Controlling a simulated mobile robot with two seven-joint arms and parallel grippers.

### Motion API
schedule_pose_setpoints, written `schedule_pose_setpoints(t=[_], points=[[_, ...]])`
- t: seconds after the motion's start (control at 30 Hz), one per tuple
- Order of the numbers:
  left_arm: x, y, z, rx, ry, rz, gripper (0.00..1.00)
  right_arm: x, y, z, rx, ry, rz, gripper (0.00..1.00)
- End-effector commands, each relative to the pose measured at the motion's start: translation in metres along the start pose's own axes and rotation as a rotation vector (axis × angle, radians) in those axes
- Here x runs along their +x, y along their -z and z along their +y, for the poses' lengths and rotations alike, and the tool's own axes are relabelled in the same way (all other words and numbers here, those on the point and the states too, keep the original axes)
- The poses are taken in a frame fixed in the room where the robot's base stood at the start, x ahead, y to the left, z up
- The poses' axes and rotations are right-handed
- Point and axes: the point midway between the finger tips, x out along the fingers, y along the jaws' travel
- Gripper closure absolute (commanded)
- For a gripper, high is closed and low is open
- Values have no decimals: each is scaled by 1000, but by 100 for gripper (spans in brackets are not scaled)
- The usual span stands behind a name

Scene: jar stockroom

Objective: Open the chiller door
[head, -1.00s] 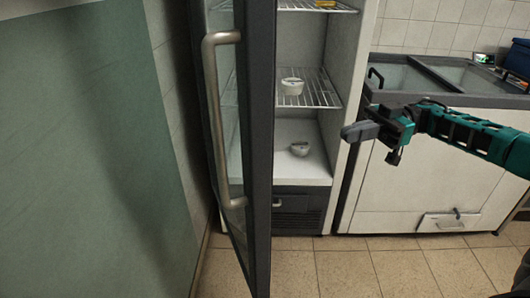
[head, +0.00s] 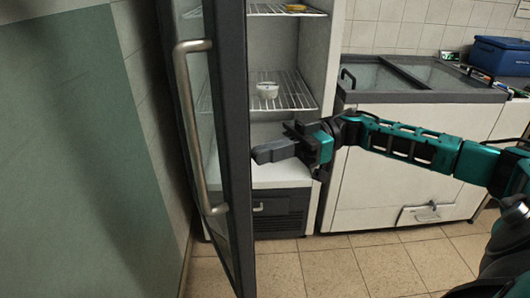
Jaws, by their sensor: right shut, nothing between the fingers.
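The chiller door (head: 234,150), a dark frame with glass, stands swung wide open on the left side of the head view. Its long metal handle (head: 192,130) is on the door's left-facing side. The chiller (head: 330,60) is a tall white cabinet with wire shelves. My right gripper (head: 256,156) is shut and empty in front of the chiller's opening, just right of the door's edge. I cannot tell whether its tip touches the door. It hides part of the lower compartment. My left gripper is not in view.
A white bowl (head: 267,90) stands on the middle wire shelf (head: 293,98), and a yellow item (head: 296,7) on the top one. A chest freezer (head: 400,185) with a glass top is at right, with a blue box (head: 500,55) behind it. Tiled floor (head: 350,268) is clear.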

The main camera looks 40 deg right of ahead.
Motion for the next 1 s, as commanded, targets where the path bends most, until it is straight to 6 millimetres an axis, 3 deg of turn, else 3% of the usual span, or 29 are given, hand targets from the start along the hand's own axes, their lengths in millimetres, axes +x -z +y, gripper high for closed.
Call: schedule_pose_setpoints(t=[0.53,0.7,1.0], points=[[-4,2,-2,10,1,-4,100,12,2,0,1,1,1,100],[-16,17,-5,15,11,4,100,41,7,-2,2,4,4,100],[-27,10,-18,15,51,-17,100,88,3,-2,1,1,1,100]])
